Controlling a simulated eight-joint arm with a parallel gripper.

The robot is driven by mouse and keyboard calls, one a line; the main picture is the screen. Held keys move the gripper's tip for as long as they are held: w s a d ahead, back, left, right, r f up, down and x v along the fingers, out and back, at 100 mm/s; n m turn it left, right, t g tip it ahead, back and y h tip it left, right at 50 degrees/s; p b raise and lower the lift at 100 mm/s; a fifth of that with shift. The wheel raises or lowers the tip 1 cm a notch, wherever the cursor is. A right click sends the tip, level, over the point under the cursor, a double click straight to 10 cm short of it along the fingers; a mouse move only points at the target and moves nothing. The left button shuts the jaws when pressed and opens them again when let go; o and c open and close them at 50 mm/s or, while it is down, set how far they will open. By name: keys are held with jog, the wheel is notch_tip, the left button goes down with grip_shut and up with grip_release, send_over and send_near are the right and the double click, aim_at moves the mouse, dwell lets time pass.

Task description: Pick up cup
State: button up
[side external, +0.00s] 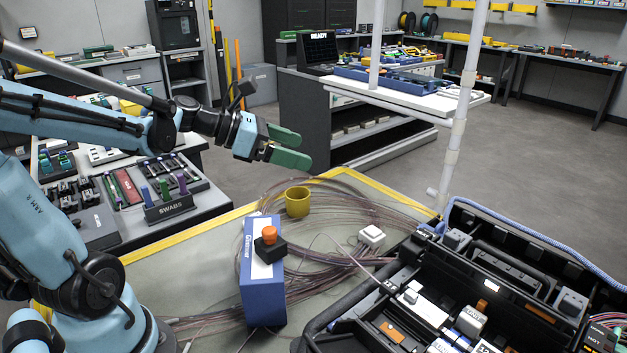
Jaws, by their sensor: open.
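A yellow cup (297,203) stands upright on the work mat, beside coiled fibre cable and just behind a blue box. My gripper (304,148) has green fingers and hangs in the air above and slightly left of the cup, pointing right. It is open and empty, with a gap between the two fingers. It is apart from the cup.
The blue box (263,285) with an orange-topped black piece stands in front of the cup. Coiled cable (350,215) surrounds the cup. A small white block (371,237) and an open black case (470,290) lie right. A pale post (462,110) rises behind.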

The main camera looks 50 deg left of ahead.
jog(key=w+a+m+g+h, duration=0.2)
jog(key=w+a, duration=0.3)
jog(key=a, duration=0.2)
jog(key=a+f+m+g+h, duration=0.2)
jog(key=a+f+m, duration=0.1)
jog(key=a+f, duration=0.65)
jog(key=m+g+h, duration=0.1)
jog(key=m+h, duration=0.1)
send_near(308, 201)
jog(key=shift+w+d+f, duration=0.5)
jog(key=shift+w+f, duration=0.05)
jog(key=shift+x, duration=2.65)
jog(key=shift+c, duration=0.5)
jog(key=c, duration=1.1)
